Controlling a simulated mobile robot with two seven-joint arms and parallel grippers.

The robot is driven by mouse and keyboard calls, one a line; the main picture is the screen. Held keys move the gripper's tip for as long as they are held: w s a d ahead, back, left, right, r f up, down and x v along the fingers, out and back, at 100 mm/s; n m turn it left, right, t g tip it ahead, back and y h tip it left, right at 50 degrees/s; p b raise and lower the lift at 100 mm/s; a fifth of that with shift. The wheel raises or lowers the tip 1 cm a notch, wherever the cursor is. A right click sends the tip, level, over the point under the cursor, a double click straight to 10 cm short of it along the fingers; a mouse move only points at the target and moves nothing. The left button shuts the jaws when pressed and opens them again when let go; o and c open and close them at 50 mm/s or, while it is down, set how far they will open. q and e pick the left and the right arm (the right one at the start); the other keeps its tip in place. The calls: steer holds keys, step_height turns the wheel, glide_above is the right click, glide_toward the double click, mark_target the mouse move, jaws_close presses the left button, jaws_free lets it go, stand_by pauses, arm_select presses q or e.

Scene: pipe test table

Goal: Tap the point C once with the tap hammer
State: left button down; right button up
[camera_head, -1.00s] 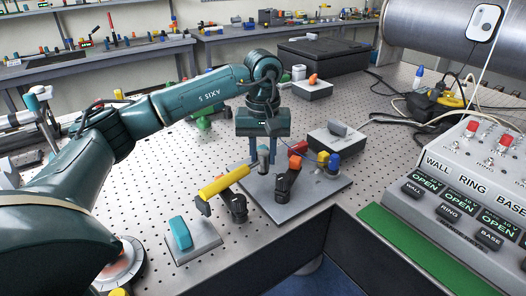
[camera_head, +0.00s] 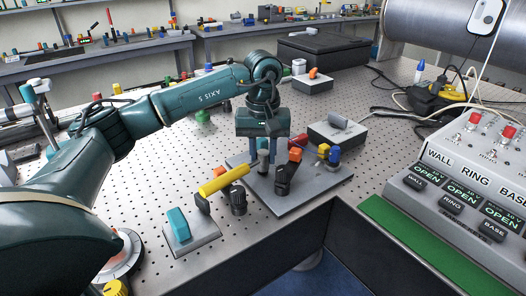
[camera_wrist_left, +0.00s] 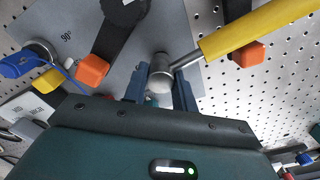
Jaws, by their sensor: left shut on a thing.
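The tap hammer has a yellow handle (camera_head: 224,181) and a grey metal head; in the left wrist view its head (camera_wrist_left: 160,78) sits between the fingers and its yellow handle (camera_wrist_left: 258,27) runs to the upper right. My left gripper (camera_head: 264,158) points down and is shut on the hammer near its head, above the grey plate (camera_head: 310,188). In the wrist view the plate (camera_wrist_left: 68,18) carries a "90°" mark. A black lever with an orange end (camera_head: 295,155) stands just right of the hammer. I cannot make out a point marked C. My right gripper is not in view.
A black fitting (camera_head: 238,203) is below the handle. A teal block on a grey base (camera_head: 205,236) is at the front. Blue and yellow knobs (camera_head: 333,155) stand at the plate's right. The WALL, RING, BASE panel (camera_head: 455,190) is at right. The perforated table is open at left.

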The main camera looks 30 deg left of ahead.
arm_select(q)
steer(key=shift+r+p, duration=2.25)
steer(key=shift+r, duration=0.8)
steer(key=shift+f, duration=0.1)
